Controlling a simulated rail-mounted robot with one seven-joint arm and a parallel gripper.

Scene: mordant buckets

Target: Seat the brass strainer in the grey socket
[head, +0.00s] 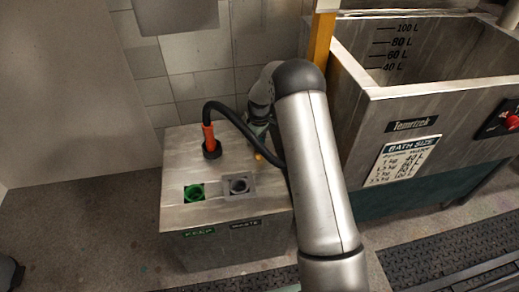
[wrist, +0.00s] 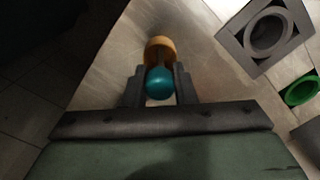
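The brass strainer (wrist: 160,48) has a teal knob (wrist: 159,83) that sits between the two fingers of my gripper (wrist: 160,87) in the wrist view. The fingers appear to touch the knob on both sides. In the head view, a small yellow-brass bit of the strainer (head: 259,157) shows below my gripper (head: 258,137), behind the hose. I cannot tell whether it touches the steel top. The grey socket (head: 239,186) is a square plate with a round hole, to the front left of the strainer. It also shows at upper right in the wrist view (wrist: 248,40).
A green socket (head: 194,192) lies left of the grey one on the steel cabinet top (head: 180,165). A black hose (head: 238,118) with an orange sleeve (head: 208,136) arches up beside my gripper. A large steel bath (head: 360,120) stands to the right.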

